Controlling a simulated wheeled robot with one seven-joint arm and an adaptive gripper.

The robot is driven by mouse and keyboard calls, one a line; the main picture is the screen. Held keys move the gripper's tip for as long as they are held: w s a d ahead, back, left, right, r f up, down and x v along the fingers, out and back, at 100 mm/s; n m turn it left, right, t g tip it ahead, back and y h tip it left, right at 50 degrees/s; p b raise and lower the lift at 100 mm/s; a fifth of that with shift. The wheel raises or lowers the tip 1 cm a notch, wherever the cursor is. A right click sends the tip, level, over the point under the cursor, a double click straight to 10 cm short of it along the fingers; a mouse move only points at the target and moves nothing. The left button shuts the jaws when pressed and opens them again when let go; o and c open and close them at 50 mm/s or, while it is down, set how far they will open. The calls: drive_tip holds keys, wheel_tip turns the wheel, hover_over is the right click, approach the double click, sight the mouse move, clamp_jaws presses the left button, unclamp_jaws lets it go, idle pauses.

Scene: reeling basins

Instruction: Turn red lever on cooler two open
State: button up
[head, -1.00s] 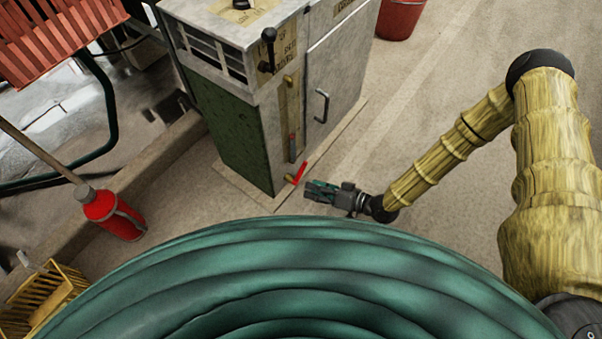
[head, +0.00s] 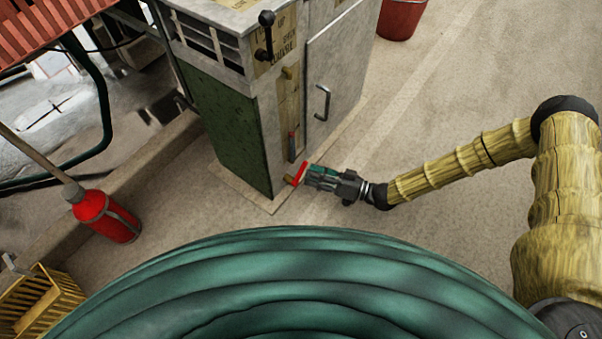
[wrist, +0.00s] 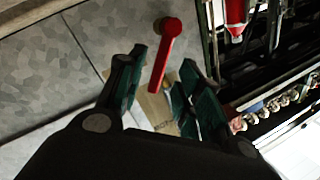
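The red lever (head: 300,174) sits on a brass valve low on the front of a grey cabinet with a green side (head: 225,125). I cannot read a cooler number on the cabinet. My gripper (head: 312,174) is at the lever's right in the head view, its fingertips close to it. In the wrist view, the red lever (wrist: 164,62) reaches into the gap between the two teal finger pads. My gripper (wrist: 160,82) is open there, with a finger on each side and no clear contact.
A black-knobbed lever (head: 266,38) is higher on the cabinet, with a grey door handle (head: 322,103) beside it. A red extinguisher (head: 104,215) and a yellow crate (head: 42,302) stand at left. A red bucket (head: 402,18) is behind. Floor at right is clear.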

sight(301, 171)
drive_tip(key=shift+b+x, duration=0.85)
drive_tip(key=shift+x, duration=1.65)
clamp_jaws()
